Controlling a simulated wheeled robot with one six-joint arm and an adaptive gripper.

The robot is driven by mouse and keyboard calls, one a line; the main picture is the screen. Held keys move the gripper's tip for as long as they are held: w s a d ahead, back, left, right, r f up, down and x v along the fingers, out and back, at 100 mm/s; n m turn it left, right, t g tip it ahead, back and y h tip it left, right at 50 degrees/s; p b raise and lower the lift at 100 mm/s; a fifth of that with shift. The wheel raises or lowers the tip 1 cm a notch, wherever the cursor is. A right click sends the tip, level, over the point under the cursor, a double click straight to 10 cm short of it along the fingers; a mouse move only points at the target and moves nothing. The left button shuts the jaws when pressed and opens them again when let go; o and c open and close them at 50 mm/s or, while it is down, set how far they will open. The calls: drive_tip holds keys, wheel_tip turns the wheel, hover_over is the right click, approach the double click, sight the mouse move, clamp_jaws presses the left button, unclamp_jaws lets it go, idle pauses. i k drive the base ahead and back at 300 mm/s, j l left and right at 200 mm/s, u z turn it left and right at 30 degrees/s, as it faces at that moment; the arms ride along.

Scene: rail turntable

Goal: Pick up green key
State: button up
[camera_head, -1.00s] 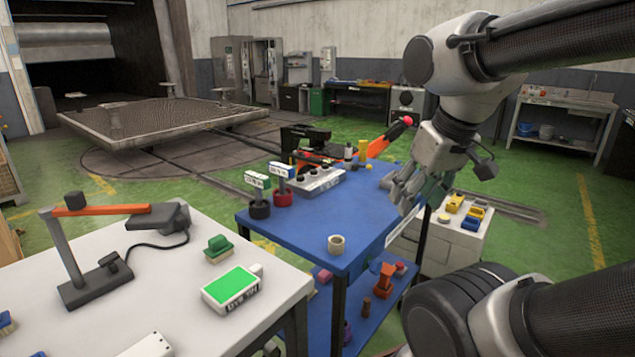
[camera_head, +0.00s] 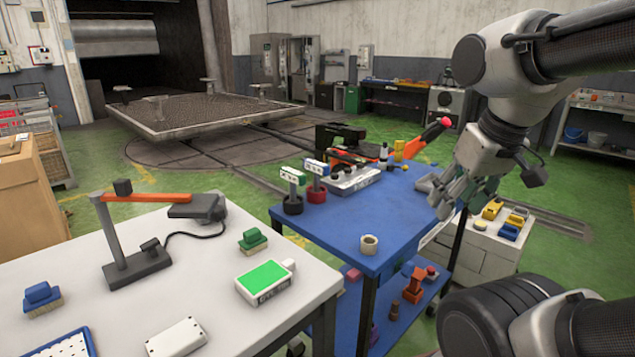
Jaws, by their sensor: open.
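I cannot make out a thing that is clearly a green key. My gripper (camera_head: 444,207) is open and empty, in the air near the right edge of the blue table, well to the right of both tags.
The white table (camera_head: 225,318) at front left holds a lamp (camera_head: 140,262), a green-topped box (camera_head: 264,281), a green brush (camera_head: 252,240) and a blue brush (camera_head: 42,298). A cup (camera_head: 369,244) stands on the blue table. A brown box (camera_head: 35,205) is at far left.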

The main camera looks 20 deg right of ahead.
sight(294, 177)
drive_tip(key=i+l+u, duration=0.15)
drive_tip(key=l, duration=0.15)
drive_tip(key=i+l+u, duration=0.15)
drive_tip(key=l, duration=0.15)
drive_tip(key=i+l+u, duration=0.15)
drive_tip(key=l, duration=0.15)
drive_tip(key=l+u, duration=0.2)
drive_tip(key=i+l, duration=0.05)
drive_tip(key=l, duration=0.05)
